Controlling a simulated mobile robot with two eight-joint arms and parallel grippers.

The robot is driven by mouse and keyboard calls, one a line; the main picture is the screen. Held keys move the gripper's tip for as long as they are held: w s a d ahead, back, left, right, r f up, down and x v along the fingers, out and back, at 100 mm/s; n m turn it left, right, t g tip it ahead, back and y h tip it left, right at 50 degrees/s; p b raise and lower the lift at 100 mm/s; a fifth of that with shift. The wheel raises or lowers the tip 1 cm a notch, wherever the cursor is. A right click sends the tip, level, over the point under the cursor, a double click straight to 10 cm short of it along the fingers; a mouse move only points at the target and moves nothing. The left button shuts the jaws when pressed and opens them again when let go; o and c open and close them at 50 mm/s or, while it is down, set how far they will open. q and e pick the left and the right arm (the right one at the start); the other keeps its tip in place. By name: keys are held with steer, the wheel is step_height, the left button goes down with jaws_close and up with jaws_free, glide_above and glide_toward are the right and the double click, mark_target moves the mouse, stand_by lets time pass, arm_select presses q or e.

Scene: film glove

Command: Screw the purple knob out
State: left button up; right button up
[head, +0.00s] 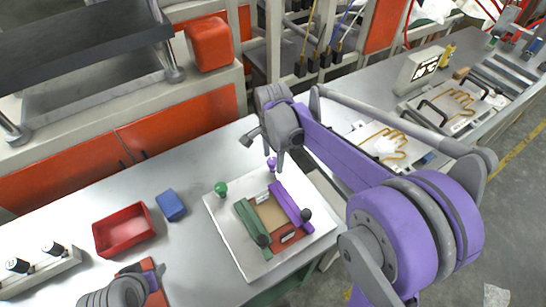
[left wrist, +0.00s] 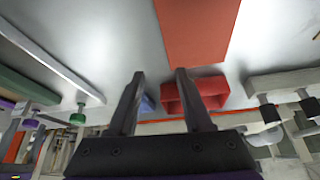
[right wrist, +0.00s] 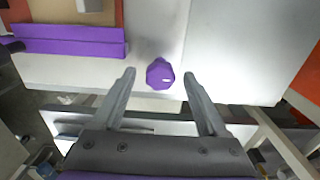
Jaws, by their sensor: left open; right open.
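The purple knob (head: 271,163) stands near the back edge of a white board (head: 225,228), just below my right gripper in the head view. In the right wrist view the purple knob (right wrist: 160,74) is faceted and lies between and beyond the fingertips of my open right gripper (right wrist: 159,76); the fingers look apart from it. A purple bar (head: 290,205) lies on the board and also shows in the right wrist view (right wrist: 70,42). My left gripper (left wrist: 157,75) is open and empty in the left wrist view, pointing toward a red tray.
A green knob (head: 221,188) and a green bar (head: 250,222) are on the same board. A red tray (head: 124,230) and a blue block (head: 171,205) sit to its left. An orange panel (head: 180,125) and machine frame stand behind the table.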

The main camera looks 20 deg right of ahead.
steer(key=shift+c, duration=0.2)
jaws_close()
stand_by(0.3)
arm_select(q)
steer(key=shift+s+f+b, duration=0.15)
steer(key=shift+f+b, duration=0.25)
steer(key=shift+f, duration=0.1)
arm_select(e)
steer(key=n, duration=0.4)
arm_select(q)
steer(key=shift+s+f, duration=0.1)
steer(key=shift+f, duration=0.25)
arm_select(e)
steer(key=n, duration=0.5)
arm_select(q)
steer(key=shift+s+f+b, duration=0.1)
steer(key=shift+f+b, duration=0.15)
steer(key=shift+b, duration=0.2)
arm_select(e)
steer(key=n, duration=0.4)
steer(key=shift+n, duration=0.3)
arm_select(q)
steer(key=shift+f, duration=0.2)
arm_select(e)
steer(key=shift+n, duration=2.2)
